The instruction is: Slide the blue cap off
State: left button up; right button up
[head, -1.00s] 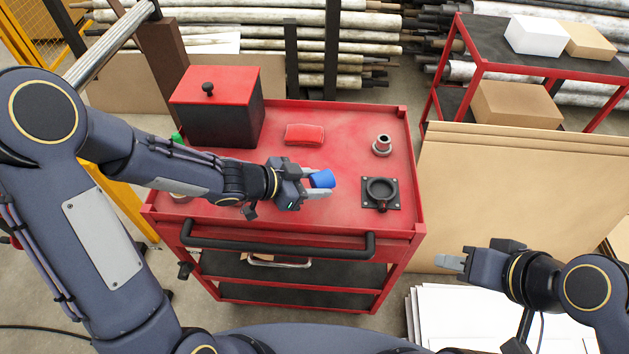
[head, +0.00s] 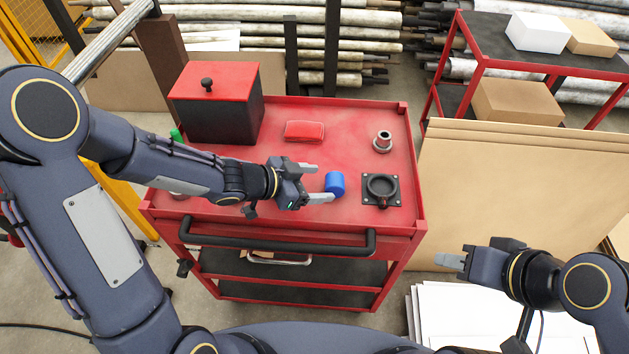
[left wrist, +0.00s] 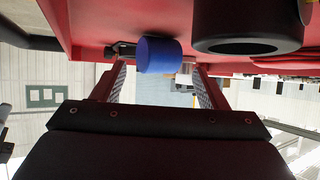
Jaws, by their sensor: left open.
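The blue cap (head: 335,183) is a short blue cylinder on the red cart top, left of the black ring holder. My left gripper (head: 319,183) is open, just left of the cap, with its fingers parted and pointing at it. The left wrist view shows the cap (left wrist: 158,55) ahead, between the lines of the two fingers and beyond their tips, apart from both. My right gripper (head: 452,261) is off the cart's front right side with nothing seen in it; whether its fingers are parted is unclear.
The black ring holder (head: 382,188) sits on a square plate right of the cap. A grey flanged piece (head: 383,141) stands behind it. A red block (head: 304,131) and a black box with a red lid (head: 213,108) are farther back. The cart has a black front handle (head: 270,246).

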pick_arm(q)
jog(key=p+v, duration=0.3)
jog(key=v, duration=0.4)
jog(key=shift+r, duration=0.1)
jog(key=shift+s+a+r, duration=0.1)
jog(key=shift+s+a, duration=0.1)
jog(key=shift+a, duration=0.1)
jog(key=a+r+n+t+y+p, duration=0.1)
jog(key=a+r+n+t+y, duration=0.1)
jog(key=a+r+n+y, duration=0.4)
jog(key=a+r+n+t+y+p, duration=0.1)
jog(key=a+r+n+t+y, duration=0.15)
jog(key=a, duration=0.55)
jog(key=s+a+r+n+g+y, duration=0.2)
jog(key=s+a+r+n, duration=0.15)
jog(key=s, duration=0.45)
jog(key=s+d+n+g+h+p, duration=0.1)
jog(key=s+d+h, duration=0.3)
jog(key=s, duration=0.6)
jog(key=shift+d+r+n+g, duration=0.25)
jog(key=shift+d+n+g, duration=0.25)
jog(key=shift+d+g, duration=0.55)
